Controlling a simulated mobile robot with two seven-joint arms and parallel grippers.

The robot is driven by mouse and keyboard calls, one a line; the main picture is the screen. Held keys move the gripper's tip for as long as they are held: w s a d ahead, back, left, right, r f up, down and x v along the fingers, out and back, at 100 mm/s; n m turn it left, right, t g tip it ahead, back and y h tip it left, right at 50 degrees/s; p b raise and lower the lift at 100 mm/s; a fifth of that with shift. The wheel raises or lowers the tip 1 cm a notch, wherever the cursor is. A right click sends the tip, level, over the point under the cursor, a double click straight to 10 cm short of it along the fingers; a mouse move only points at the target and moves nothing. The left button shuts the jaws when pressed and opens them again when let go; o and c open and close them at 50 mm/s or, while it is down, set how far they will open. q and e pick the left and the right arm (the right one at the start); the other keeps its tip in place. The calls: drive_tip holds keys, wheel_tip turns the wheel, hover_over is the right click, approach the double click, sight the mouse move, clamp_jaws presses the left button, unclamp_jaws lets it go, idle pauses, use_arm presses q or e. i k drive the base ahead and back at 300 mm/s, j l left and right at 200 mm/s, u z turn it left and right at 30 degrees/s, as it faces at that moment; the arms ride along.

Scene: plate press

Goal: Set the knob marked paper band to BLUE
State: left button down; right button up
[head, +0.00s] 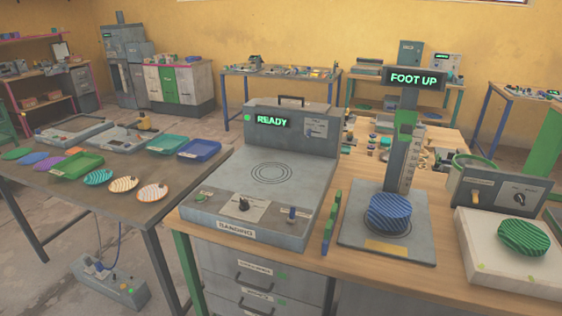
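The grey banding machine (262,160) stands on the wooden bench, with a lit green READY display (272,120) on its back panel. Its sloped front carries a dark knob (243,204) on a pale plate and a blue-topped control (292,213) to the right. A front label reads BANDING. Another dark knob (519,198) is on a grey panel at the far right. The small markings around the knobs are too small to read, so I cannot tell which is marked paper band or where either points. Neither gripper is in view.
Right of the machine, a press (410,250) showing FOOT UP holds blue striped plates (390,210). Green plates (524,236) lie on a white block (490,262). A left table (115,222) holds trays and several plates. A control box (112,280) is on the floor.

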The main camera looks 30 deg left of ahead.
sight(244, 205)
drive_tip(key=u, duration=1.3)
